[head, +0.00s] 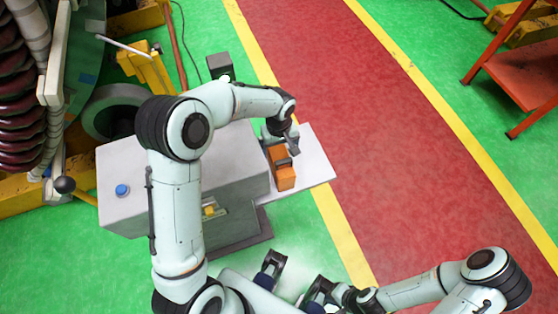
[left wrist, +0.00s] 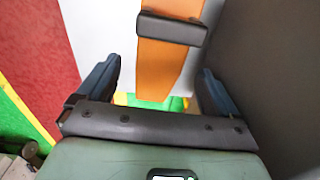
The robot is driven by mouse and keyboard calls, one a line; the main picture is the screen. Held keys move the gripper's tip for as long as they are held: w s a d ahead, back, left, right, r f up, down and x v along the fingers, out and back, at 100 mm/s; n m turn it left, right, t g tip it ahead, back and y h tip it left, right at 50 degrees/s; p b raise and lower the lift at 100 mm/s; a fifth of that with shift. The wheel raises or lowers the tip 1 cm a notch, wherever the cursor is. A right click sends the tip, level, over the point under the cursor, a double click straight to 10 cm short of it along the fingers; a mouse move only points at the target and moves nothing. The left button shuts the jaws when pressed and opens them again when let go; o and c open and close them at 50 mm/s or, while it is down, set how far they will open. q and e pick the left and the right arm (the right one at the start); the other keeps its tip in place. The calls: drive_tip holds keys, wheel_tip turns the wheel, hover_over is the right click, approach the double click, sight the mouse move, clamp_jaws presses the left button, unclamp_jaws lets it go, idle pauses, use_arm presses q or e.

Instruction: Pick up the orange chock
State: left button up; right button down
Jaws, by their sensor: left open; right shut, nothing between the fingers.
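The orange chock (head: 285,181) lies on a white shelf at the side of a grey cabinet, with a dark handle across it. In the left wrist view the chock (left wrist: 164,70) is straight ahead, its dark handle (left wrist: 170,28) near the top edge. My left gripper (head: 281,141) is open and empty over the far end of the chock. In the wrist view its two dark blue fingers stand on either side of the chock, apart from it. My right gripper (head: 317,291) is low in the head view, away from the chock, shut and empty.
The grey cabinet (head: 118,168) with a blue button (head: 122,191) stands left of the white shelf (head: 318,169). A small dark box (head: 219,65) is behind it. Large machinery fills the upper left. An orange stand (head: 518,70) is far right. The red floor lane (head: 400,150) is clear.

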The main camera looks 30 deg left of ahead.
sight(279, 153)
use_arm(q)
drive_tip(key=shift+f, duration=2.8)
drive_tip(key=shift+r, duration=0.1)
drive_tip(key=c, duration=1.2)
drive_tip(key=shift+o, duration=0.2)
